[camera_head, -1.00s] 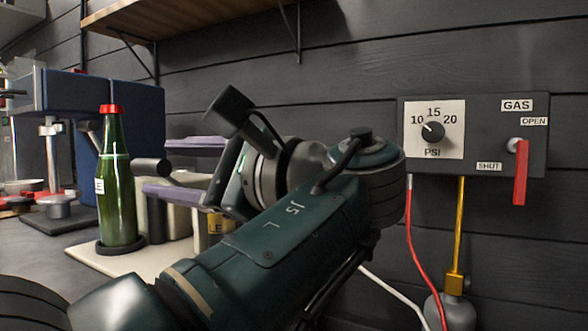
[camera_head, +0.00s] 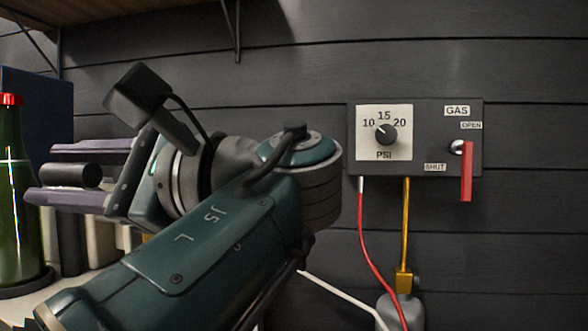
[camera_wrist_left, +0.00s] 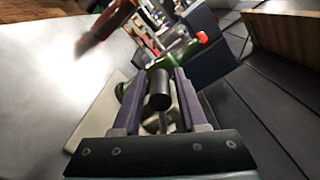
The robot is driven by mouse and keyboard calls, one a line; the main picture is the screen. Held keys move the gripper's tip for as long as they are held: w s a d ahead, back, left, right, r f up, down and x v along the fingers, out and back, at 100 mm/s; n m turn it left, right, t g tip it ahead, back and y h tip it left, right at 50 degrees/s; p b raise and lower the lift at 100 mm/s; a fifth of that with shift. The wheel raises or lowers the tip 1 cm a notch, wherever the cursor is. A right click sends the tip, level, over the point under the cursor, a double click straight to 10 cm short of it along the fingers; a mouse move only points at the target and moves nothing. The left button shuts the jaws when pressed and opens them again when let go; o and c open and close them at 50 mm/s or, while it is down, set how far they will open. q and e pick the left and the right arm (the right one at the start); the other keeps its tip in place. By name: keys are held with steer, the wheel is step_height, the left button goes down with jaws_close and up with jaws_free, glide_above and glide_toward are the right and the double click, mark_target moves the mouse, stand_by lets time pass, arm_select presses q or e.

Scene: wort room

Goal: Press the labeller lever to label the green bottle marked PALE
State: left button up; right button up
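The green bottle (camera_head: 12,190) with a red cap stands upright at the left edge of the head view, partly cut off; its label is out of frame. The wrist view shows the green bottle (camera_wrist_left: 182,61) beyond the fingertips. My left gripper (camera_head: 45,174) is open, its two purple-grey fingers on either side of a black cylinder (camera_head: 72,175), which looks like the labeller lever's handle. The wrist view also shows this cylinder (camera_wrist_left: 158,88) between the fingers, with narrow gaps. The labeller body is mostly hidden behind the gripper. My right gripper is out of view.
A gas panel (camera_head: 434,130) with a dial and red lever (camera_head: 466,172) is on the dark wall, with a red hose (camera_head: 372,255) and a yellow pipe (camera_head: 405,230) below. A brown bottle (camera_wrist_left: 106,20) shows on the counter in the wrist view.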

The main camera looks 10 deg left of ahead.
arm_select(q)
jaws_close()
stand_by(1.1)
